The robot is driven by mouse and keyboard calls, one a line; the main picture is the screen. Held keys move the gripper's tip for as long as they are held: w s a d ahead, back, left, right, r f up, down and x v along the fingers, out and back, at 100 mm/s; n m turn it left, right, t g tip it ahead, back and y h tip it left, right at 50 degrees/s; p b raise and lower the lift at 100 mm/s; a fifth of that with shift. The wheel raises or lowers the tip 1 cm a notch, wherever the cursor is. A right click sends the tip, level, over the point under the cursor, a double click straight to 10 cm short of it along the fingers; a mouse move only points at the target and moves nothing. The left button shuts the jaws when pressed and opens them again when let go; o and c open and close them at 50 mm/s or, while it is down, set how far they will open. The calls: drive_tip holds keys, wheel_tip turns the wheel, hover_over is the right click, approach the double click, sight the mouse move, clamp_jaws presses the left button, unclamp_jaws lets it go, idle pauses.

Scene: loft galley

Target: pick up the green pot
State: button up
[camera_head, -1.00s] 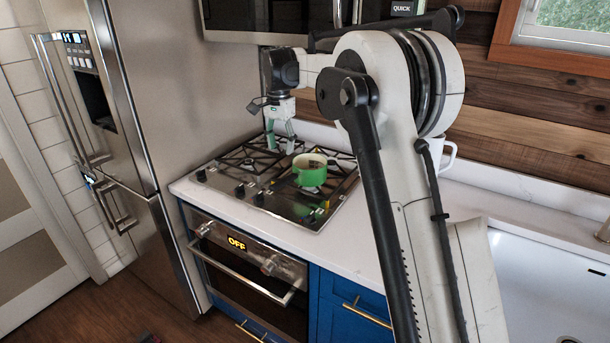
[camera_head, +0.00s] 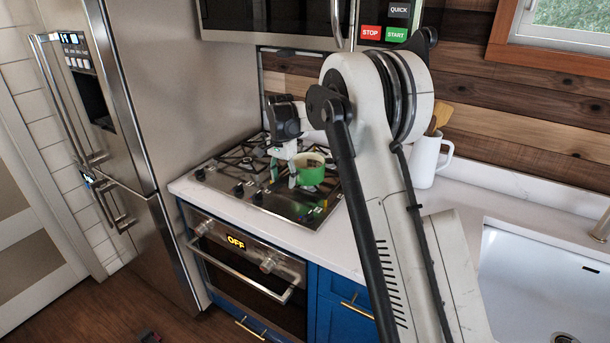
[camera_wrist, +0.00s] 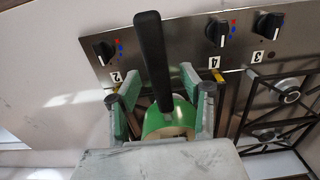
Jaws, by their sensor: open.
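The green pot (camera_head: 312,173) stands on the stove's right side, near the front burner, in the head view. In the wrist view the pot (camera_wrist: 158,122) shows its green side and a long black handle (camera_wrist: 152,58) pointing up the picture. My gripper (camera_head: 283,176) is low over the stove, just left of the pot in the head view. In the wrist view my gripper (camera_wrist: 163,98) is open, with one finger on each side of the pot and handle. I cannot tell whether the fingers touch the pot. Part of the pot is hidden by my gripper's body.
The gas stove (camera_head: 297,211) has black grates and front knobs (camera_wrist: 217,33). A microwave (camera_head: 290,22) hangs above it. A tall steel fridge (camera_head: 140,150) stands at the left. A white pitcher (camera_head: 426,160) with wooden utensils stands right of the stove. The counter (camera_head: 342,240) front is clear.

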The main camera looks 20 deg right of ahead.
drive_tip(key=shift+f, duration=0.45)
clamp_jaws()
drive_tip(key=shift+r, duration=0.15)
